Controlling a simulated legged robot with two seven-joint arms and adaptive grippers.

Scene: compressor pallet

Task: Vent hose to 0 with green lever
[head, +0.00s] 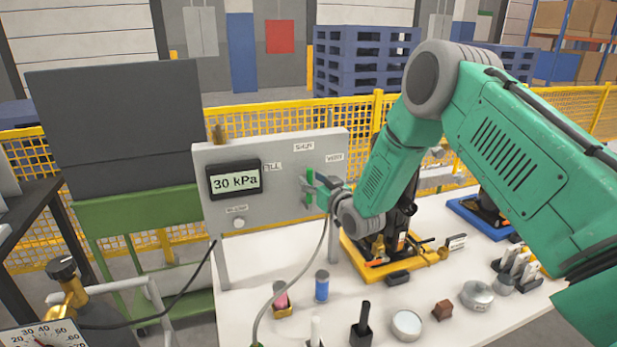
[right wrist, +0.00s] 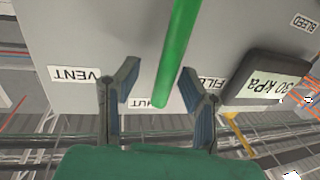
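The green lever (head: 309,188) is on the front of a grey panel (head: 260,150). In the right wrist view the lever (right wrist: 178,55) is a green bar with its free end by the SHUT label, between the VENT label (right wrist: 75,75) and the FILL label (right wrist: 212,84). My right gripper (right wrist: 158,70) is open, one finger on each side of the lever, with gaps visible. The display (head: 235,181) reads 30 kPa. A grey hose (head: 290,265) runs down from near the panel to the table. My left gripper is out of view.
The white table (head: 235,300) holds several small parts and a yellow-based fixture (head: 385,262) under my right arm. A dial gauge (head: 42,335) and brass fitting stand at lower left. A yellow mesh fence (head: 270,120) runs behind.

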